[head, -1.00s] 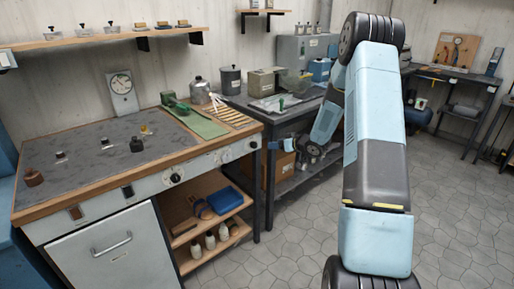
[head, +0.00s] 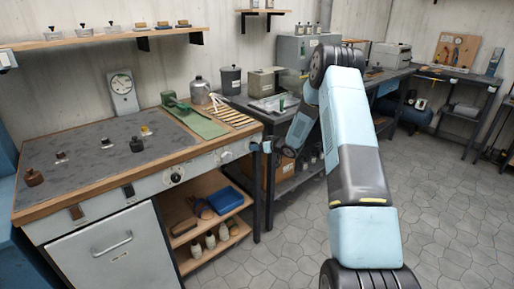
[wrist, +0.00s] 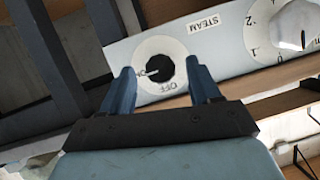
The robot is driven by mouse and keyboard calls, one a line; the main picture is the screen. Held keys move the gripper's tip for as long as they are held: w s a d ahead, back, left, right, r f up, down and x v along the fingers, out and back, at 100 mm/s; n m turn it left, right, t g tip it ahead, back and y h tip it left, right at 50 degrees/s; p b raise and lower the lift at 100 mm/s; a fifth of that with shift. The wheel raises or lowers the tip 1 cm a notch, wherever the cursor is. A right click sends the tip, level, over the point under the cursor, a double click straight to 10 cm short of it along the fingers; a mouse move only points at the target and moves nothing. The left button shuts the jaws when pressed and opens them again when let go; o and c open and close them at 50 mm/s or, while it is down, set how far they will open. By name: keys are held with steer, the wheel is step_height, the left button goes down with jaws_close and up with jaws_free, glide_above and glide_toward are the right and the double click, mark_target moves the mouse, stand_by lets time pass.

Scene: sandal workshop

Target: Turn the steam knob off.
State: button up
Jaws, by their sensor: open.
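The steam knob (wrist: 160,70) is black on a round white dial, under a STEAM label (wrist: 203,23) on the white panel in the wrist view. Its white pointer line faces the ON mark at the left. The OFF mark shows at the dial's lower edge. In the head view the steam dial (head: 254,147) sits small near the panel's right end. My gripper (wrist: 160,82) is open, its two blue fingers to either side of the knob in the picture. I cannot tell whether they touch it. In the head view my gripper (head: 267,147) is at the panel's right end.
A white numbered knob (wrist: 296,28) is beside the steam dial. A black knob (head: 176,178) is further left on the bench front. Open shelves (head: 205,218) lie below the panel. A dark table (head: 257,190) stands right of the bench. The floor (head: 290,240) in front is clear.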

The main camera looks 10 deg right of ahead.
steer(key=shift+x, duration=0.8)
steer(key=c, duration=1)
